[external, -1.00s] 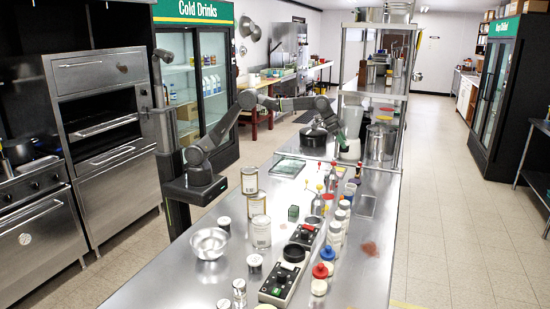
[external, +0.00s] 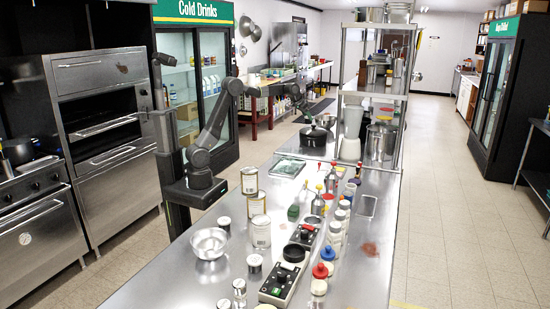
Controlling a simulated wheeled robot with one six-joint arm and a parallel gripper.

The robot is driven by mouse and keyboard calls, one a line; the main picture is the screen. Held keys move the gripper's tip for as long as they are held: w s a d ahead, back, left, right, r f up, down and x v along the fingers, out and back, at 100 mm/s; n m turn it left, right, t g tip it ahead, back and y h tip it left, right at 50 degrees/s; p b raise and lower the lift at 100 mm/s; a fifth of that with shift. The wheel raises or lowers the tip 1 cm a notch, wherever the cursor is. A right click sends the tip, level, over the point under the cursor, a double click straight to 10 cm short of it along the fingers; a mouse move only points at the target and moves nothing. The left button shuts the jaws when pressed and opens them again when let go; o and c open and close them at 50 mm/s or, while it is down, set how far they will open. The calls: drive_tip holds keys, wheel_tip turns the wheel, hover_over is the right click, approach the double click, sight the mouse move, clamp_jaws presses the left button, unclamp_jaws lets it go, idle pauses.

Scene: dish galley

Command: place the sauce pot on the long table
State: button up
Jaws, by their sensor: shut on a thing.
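My gripper (external: 305,109) is at the far end of the arm, pointing down near the back part of the long steel table. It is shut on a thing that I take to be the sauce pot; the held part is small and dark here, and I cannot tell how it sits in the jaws. A dark, wide pot (external: 314,138) is just below the gripper on the table's back part. The long steel table (external: 345,285) runs from the front to the shelf rack.
A glass tray (external: 288,167), a steel bowl (external: 208,244), cans, bottles and black control boxes crowd the table.

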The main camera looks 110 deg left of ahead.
drive_tip(key=s+a+n, duration=0.2)
drive_tip(key=s+a, duration=0.3)
drive_tip(key=s, duration=0.4)
drive_tip(key=shift+g+y, duration=0.3)
drive_tip(key=f, duration=2.1)
drive_tip(key=shift+w+d+f, duration=0.15)
drive_tip(key=shift+w+d, duration=0.15)
drive_tip(key=shift+f, duration=0.15)
drive_tip(key=o, duration=1.1)
drive_tip(key=shift+c, duration=0.2)
